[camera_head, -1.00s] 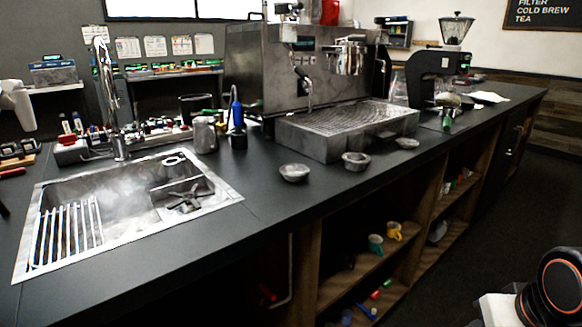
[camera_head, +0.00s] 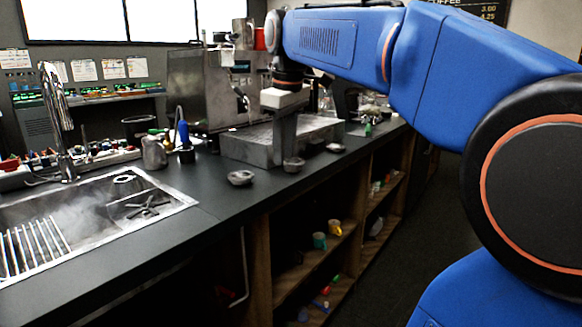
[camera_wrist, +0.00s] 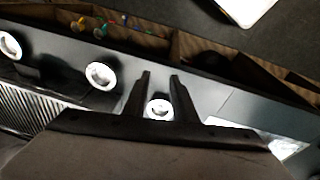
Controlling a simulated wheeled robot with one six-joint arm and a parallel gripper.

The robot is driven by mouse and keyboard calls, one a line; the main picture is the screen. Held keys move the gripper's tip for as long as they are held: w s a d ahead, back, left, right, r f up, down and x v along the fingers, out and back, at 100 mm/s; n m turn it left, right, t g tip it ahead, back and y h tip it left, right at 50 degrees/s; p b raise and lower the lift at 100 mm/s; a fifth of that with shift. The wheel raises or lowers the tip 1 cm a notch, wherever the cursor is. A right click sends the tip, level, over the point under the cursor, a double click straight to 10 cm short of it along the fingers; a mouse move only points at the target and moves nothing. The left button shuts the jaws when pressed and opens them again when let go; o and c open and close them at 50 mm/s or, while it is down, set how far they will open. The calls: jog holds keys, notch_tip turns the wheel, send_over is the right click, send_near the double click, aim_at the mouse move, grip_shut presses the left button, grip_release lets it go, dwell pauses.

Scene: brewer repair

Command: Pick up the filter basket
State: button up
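Three small round metal cups stand in a row on the dark counter: one nearest the sink (camera_head: 240,177), a middle one (camera_head: 293,164) and one farther right (camera_head: 336,148). I cannot tell for sure which is the filter basket. My gripper (camera_wrist: 160,75) is open and empty, pointing down over the counter. In the wrist view the cup nearest the sink (camera_wrist: 158,108) shows between the fingers, lower than them. The middle cup (camera_wrist: 102,75) and the far cup (camera_wrist: 10,45) lie to the left. In the head view my gripper (camera_head: 286,150) overlaps the drip tray, its fingers hard to make out.
The espresso machine's drip tray (camera_head: 245,150) stands behind the cups. The steel sink (camera_head: 95,220) lies to the left, with a tap (camera_head: 57,120). A metal jug (camera_head: 154,153) stands near the machine.

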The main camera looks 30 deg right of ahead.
jog(key=w+d+r+n+g, duration=0.2)
jog(key=w+d+r+n, duration=0.1)
jog(key=w+d+r, duration=0.5)
send_over(291, 165)
jog(key=f, duration=1)
jog(key=shift+w+a, duration=0.15)
jog(key=shift+w, duration=0.25)
jog(key=shift+w+d+f, duration=0.1)
jog(key=shift+d+f, duration=0.1)
jog(key=shift+f, duration=1.15)
jog(key=shift+d+f, duration=0.2)
jog(key=shift+f, duration=1.15)
grip_shut()
